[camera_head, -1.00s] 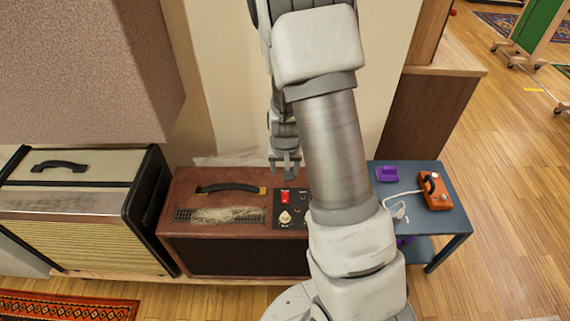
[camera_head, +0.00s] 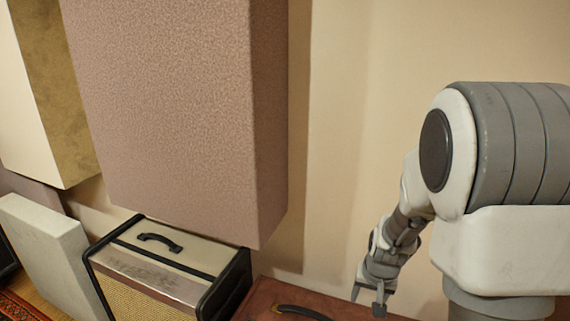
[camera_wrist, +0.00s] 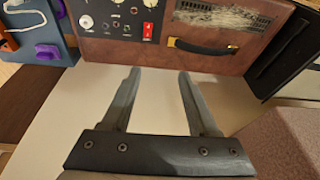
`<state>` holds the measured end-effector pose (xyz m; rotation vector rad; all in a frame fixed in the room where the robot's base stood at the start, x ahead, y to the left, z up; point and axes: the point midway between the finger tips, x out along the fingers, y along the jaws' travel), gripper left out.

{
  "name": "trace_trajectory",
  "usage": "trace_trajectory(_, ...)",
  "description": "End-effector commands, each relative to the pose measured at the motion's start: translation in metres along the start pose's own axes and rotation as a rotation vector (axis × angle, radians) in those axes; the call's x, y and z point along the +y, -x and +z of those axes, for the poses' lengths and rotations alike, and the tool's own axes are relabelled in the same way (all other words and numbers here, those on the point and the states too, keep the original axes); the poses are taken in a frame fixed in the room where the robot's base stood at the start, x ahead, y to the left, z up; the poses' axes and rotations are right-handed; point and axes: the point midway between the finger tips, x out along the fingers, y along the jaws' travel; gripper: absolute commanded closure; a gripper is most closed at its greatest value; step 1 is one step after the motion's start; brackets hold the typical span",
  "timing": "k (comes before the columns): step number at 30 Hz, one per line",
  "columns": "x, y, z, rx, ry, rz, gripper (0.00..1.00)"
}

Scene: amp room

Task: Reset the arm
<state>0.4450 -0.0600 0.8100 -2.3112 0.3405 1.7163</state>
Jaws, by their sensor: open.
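My gripper (camera_head: 369,297) is at the lower right in the head view, at the end of my folded arm and above the brown amp (camera_head: 262,302). In the wrist view my gripper (camera_wrist: 158,78) is open, with two parallel grey fingers and nothing between them. The brown amp (camera_wrist: 225,62) lies beyond the fingertips there, with its black handle, control panel (camera_wrist: 120,20) and red switch (camera_wrist: 148,30) showing. I cannot see the gripper touching anything.
A cream-topped amp (camera_head: 150,262) stands left of the brown one. A large pinkish textured panel (camera_head: 180,110) hangs above it. The beige wall (camera_head: 345,130) is behind. In the wrist view a blue table (camera_wrist: 32,45) holds a purple item (camera_wrist: 47,52).

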Motion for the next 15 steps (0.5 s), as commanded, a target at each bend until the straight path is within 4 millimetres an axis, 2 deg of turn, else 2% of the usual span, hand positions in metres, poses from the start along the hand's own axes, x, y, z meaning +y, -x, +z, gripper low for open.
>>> trace_trajectory(1,-0.005,0.018,-0.001,0.014,0.012,-0.016,0.40)
trace_trajectory(3,-0.009,0.038,0.002,0.021,0.029,-0.032,0.40)
trace_trajectory(10,-0.020,0.101,0.017,0.052,0.091,-0.075,0.40)
trace_trajectory(15,-0.024,0.144,0.035,0.076,0.140,-0.096,0.40)
